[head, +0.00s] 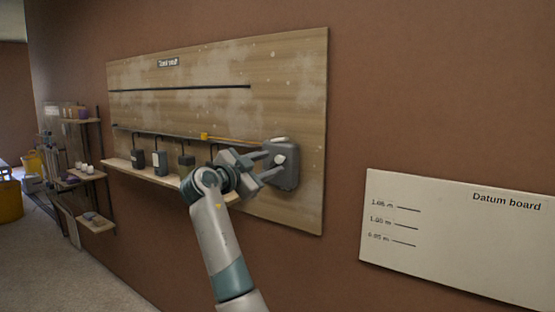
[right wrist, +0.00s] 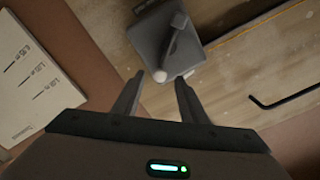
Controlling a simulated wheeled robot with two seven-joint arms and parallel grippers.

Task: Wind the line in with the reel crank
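The grey reel box (head: 287,176) is mounted on the right part of the wooden board; it also shows in the right wrist view (right wrist: 150,36). Its dark crank arm (right wrist: 175,40) ends in a pale round knob (right wrist: 159,76). An orange line (head: 232,139) runs left from the reel to a yellow block (head: 204,136). My right gripper (head: 272,163) is at the front of the reel. In the right wrist view its fingers (right wrist: 160,84) are apart, with the knob showing between the tips; contact cannot be told. My left gripper is out of view.
The wooden board (head: 300,80) hangs on a brown wall. A ledge (head: 118,164) with several dark hanging containers is left of my arm. The Datum board (head: 455,240) is at right, shelves (head: 92,176) at far left.

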